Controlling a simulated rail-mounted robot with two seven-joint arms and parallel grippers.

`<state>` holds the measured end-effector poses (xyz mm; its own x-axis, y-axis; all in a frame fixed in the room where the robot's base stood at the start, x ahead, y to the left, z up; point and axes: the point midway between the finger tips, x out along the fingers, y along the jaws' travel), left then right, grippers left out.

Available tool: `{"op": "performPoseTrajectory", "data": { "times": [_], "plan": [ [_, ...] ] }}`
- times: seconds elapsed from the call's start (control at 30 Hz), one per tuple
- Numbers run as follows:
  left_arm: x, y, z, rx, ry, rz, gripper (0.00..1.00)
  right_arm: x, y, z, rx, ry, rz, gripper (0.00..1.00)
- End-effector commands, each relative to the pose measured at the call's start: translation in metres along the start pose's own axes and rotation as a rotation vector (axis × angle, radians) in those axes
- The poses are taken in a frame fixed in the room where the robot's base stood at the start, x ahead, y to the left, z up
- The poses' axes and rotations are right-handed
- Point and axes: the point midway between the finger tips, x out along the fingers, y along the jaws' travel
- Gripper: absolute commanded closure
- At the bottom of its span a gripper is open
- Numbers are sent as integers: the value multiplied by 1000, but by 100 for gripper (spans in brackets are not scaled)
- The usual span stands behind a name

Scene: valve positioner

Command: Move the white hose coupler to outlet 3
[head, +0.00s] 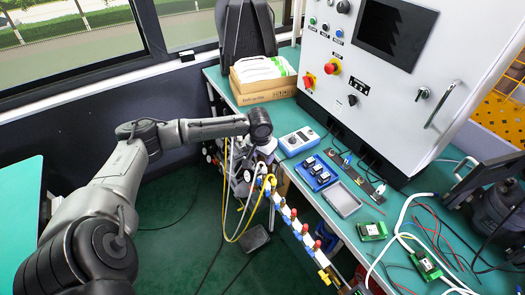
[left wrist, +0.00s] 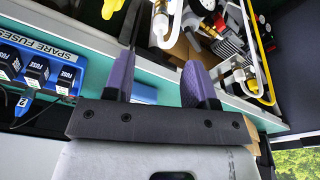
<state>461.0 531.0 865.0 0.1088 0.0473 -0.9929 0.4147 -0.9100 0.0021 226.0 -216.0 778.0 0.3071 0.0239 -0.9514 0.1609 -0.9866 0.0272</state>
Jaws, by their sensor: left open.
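My left gripper (left wrist: 158,64) is open in the left wrist view, its two purple fingers apart with nothing between them. Beyond the fingertips a white coupler-like fitting (left wrist: 160,26) with a brass-coloured end shows near the top of that view. In the head view my left gripper (head: 264,160) is over the bench's front edge, at the far end of the outlet row. The row of outlets (head: 303,229) runs along that edge with blue, white, red and yellow parts. White and yellow hoses (head: 233,212) hang below the gripper. Outlet numbers are not readable. My right gripper is out of view.
The teal bench (head: 268,112) carries a cardboard box (head: 262,90), a blue fuse holder (head: 316,173), a grey tray (head: 343,199) and green circuit boards (head: 371,230). A large white control cabinet (head: 370,80) stands behind. The green floor left of the bench is mostly clear.

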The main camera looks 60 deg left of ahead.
Motion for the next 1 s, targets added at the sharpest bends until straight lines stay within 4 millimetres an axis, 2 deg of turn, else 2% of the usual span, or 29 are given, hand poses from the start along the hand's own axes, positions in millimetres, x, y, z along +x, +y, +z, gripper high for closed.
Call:
{"op": "performPoseTrajectory", "data": {
  "times": [0.03, 0.2, 0.5, 0.7, 1.0],
  "plan": [
    [13, 0, 0, -1, -1, 0, 49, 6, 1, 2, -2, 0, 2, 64],
    [44, 0, 0, 0, 0, 0, 49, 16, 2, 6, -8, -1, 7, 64],
    [84, 0, 0, 2, 1, -1, 49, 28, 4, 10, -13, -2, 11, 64],
    [96, 0, 0, 2, 2, -1, 49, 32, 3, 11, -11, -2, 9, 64],
    [100, 0, 0, 3, 2, -2, 49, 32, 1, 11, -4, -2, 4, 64]
  ]
}}
